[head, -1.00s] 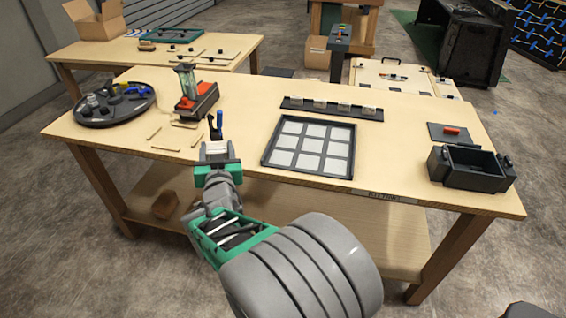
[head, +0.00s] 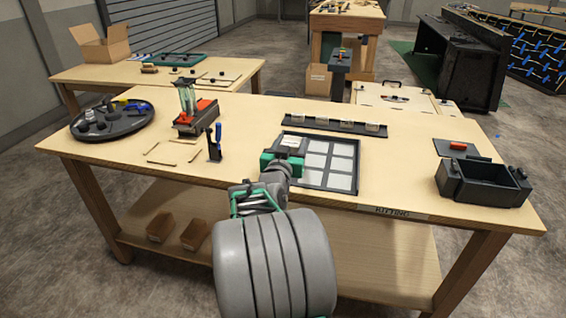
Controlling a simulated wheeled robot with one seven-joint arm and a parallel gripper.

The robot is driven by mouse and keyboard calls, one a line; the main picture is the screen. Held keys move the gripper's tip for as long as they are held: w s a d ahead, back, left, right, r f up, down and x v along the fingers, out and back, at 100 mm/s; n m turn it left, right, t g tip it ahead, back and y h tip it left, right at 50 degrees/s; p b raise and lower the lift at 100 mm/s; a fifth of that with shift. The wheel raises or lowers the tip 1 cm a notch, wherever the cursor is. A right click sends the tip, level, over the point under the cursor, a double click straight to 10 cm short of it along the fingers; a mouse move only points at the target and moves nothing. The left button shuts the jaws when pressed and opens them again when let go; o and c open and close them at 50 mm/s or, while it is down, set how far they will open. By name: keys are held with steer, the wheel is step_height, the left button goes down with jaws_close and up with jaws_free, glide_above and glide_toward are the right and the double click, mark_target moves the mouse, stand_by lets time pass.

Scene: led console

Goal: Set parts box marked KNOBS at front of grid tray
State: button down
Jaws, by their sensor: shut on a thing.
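The grid tray (head: 326,189) has a dark rim and pale square cells, and lies in the middle of the workbench. My gripper (head: 290,148) is over the tray's left side in the head view and hides part of it. The gripper is shut on a small pale-topped thing (head: 292,141), seemingly a parts box. No marking on it can be read, so I cannot tell whether it says KNOBS. I cannot tell its height above the tray.
A dark rack (head: 333,125) with several pale labelled pieces stands behind the tray. A dark bin (head: 487,184) is at the right. A round dark tray (head: 112,122) and a red-based device (head: 195,116) are at the left. An upright blue-handled tool (head: 215,142) stands left of my gripper.

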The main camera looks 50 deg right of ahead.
steer(key=w+f, duration=0.1)
steer(key=f, duration=0.1)
steer(key=w+f, duration=0.2)
steer(key=shift+d, duration=0.2)
steer(key=shift+w+f, duration=0.15)
steer(key=shift+f, duration=1.45)
steer(key=shift+f+b, duration=0.1)
steer(key=shift+b, duration=0.3)
steer(key=c, duration=0.5)
jaws_free()
